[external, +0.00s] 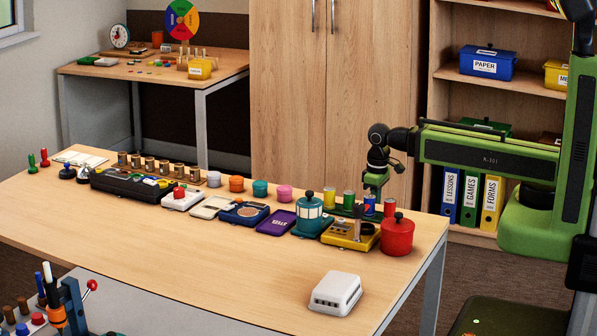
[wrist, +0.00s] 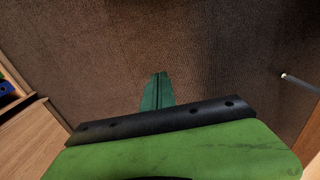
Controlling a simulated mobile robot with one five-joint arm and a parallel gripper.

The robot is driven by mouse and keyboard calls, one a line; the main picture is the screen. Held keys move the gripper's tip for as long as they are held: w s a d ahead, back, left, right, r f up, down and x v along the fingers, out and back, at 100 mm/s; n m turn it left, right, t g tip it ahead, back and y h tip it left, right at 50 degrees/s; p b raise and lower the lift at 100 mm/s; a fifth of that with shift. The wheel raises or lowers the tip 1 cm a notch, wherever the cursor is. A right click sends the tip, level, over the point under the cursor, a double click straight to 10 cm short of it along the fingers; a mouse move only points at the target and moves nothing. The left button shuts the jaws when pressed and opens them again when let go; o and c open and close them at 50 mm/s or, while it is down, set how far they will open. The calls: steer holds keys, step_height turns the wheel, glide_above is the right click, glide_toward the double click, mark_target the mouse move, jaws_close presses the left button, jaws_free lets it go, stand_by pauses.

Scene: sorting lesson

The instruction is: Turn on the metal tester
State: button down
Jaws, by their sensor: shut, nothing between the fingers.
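A yellow device (external: 350,235) with a dark part on top, likely the metal tester, sits on the wooden table toward its right end. Its switch is too small to make out. My gripper (external: 376,190) points down above the table's back right part, close over the blue can (external: 369,206) and to the upper right of the yellow device. In the wrist view my gripper (wrist: 158,80) has its green fingers together and empty, with brown carpet behind them. The yellow device does not show in the wrist view.
A red lidded pot (external: 397,236) stands right of the yellow device. A teal pot (external: 308,217) and a purple tray (external: 276,224) stand to its left. A white box (external: 336,293) lies in front. The table's front middle is clear.

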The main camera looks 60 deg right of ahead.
steer(key=w+a+r+p, duration=0.2)
steer(key=r+p, duration=0.6)
steer(key=w+a+r+t+p, duration=0.1)
steer(key=w+r+p, duration=0.2)
steer(key=r+p, duration=0.5)
steer(key=w+a+r+p, duration=0.2)
steer(key=r+p, duration=0.5)
steer(key=r, duration=0.2)
steer(key=w+a+r, duration=0.1)
steer(key=w+a, duration=0.4)
steer(key=a, duration=0.7)
steer(key=w+a+r+t+p, duration=0.1)
steer(key=w+a, duration=0.5)
steer(key=a, duration=0.6)
steer(key=w+a+r+t+p, duration=0.1)
steer(key=w+a+r, duration=0.1)
steer(key=w+a, duration=0.4)
steer(key=a, duration=0.5)
steer(key=shift+a+y, duration=0.3)
steer(key=shift+a, duration=0.1)
